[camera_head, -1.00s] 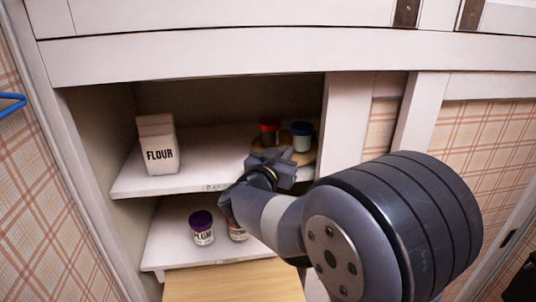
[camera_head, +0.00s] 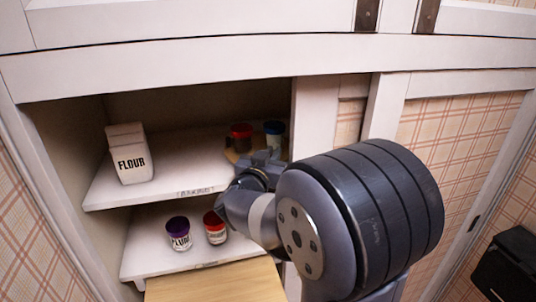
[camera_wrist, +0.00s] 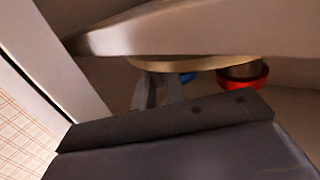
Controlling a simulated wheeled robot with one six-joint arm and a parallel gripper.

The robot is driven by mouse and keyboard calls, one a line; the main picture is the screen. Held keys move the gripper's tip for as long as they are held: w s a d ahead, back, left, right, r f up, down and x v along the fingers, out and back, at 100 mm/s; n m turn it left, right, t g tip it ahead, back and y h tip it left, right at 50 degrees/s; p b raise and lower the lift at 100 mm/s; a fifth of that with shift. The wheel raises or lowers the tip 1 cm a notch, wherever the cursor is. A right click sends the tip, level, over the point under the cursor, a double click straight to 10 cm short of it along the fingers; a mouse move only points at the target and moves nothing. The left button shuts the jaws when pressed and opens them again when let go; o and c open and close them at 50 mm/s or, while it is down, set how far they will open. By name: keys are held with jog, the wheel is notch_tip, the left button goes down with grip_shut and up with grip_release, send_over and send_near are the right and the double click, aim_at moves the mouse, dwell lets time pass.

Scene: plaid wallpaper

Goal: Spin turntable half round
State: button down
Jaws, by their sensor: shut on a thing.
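The round wooden turntable (camera_head: 231,156) sits at the right end of the upper shelf, mostly hidden behind my gripper. A red-lidded jar (camera_head: 241,136) and a blue-lidded jar (camera_head: 274,133) stand on it. In the wrist view the turntable's pale edge (camera_wrist: 200,62) shows with the red lid (camera_wrist: 243,75) and part of the blue lid (camera_wrist: 188,77). My gripper (camera_head: 262,158) is at the turntable's front, shut on its edge; the fingers (camera_wrist: 158,88) overlap it in the wrist view. The exact contact is partly hidden.
A flour carton (camera_head: 131,155) stands on the upper shelf's left. A purple-lidded jar (camera_head: 178,233) and another red-lidded jar (camera_head: 215,227) stand on the lower shelf (camera_head: 145,255). A cabinet post (camera_head: 327,115) closes in on the right. A wooden surface (camera_head: 215,282) lies below.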

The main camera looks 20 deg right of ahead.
jog(key=shift+d, duration=0.3)
dwell(0.5)
jog(key=c, duration=1.6)
grip_release()
jog(key=v, duration=1)
jog(key=shift+s+a+b, duration=0.3)
jog(key=shift+b, duration=0.05)
